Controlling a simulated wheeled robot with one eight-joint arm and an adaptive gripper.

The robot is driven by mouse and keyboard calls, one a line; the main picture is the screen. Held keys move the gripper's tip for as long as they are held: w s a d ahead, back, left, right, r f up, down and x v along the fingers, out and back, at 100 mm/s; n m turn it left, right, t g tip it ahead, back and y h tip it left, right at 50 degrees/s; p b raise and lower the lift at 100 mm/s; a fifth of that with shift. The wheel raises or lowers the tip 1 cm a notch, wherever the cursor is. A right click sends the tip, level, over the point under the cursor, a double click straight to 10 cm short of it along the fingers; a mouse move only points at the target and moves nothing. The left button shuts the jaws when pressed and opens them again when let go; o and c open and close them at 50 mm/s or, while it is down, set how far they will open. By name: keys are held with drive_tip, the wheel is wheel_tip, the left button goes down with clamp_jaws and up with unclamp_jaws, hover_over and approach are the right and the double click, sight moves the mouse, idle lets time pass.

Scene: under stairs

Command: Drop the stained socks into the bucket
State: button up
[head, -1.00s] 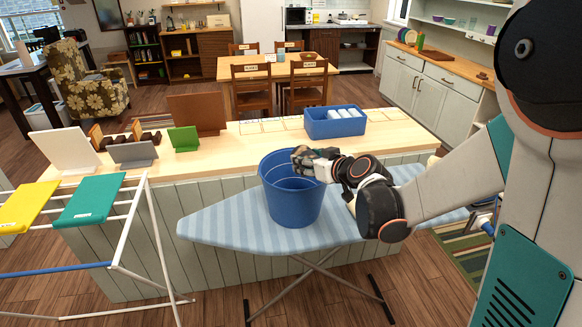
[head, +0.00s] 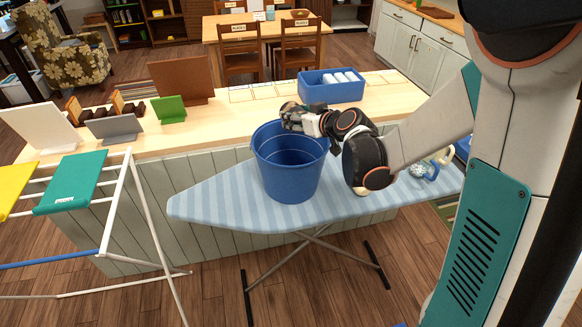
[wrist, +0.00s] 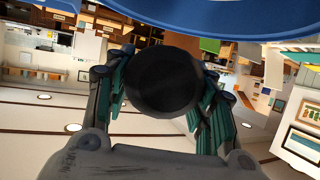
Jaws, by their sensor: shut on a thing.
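The blue bucket (head: 287,182) stands upright on the striped ironing board. My gripper (head: 294,112) is above the bucket's far rim in the head view; I cannot tell whether it is over the opening or behind it. In the wrist view my gripper (wrist: 163,88) is shut on a dark, rounded thing (wrist: 163,78), seen end-on between the two fingers. It may be the stained socks, but its stains and shape do not show. The bucket's blue rim (wrist: 245,22) crosses the top of the wrist view.
The ironing board (head: 215,200) has free room left of the bucket. A blue crate (head: 332,93) with white rolls stands on the counter (head: 235,116). A drying rack (head: 120,205) stands at left.

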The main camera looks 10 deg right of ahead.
drive_tip(key=shift+f+b, duration=0.3)
drive_tip(key=shift+f, duration=0.5)
drive_tip(key=o, duration=1.6)
drive_tip(key=v, duration=1.2)
drive_tip(key=shift+s, duration=0.2)
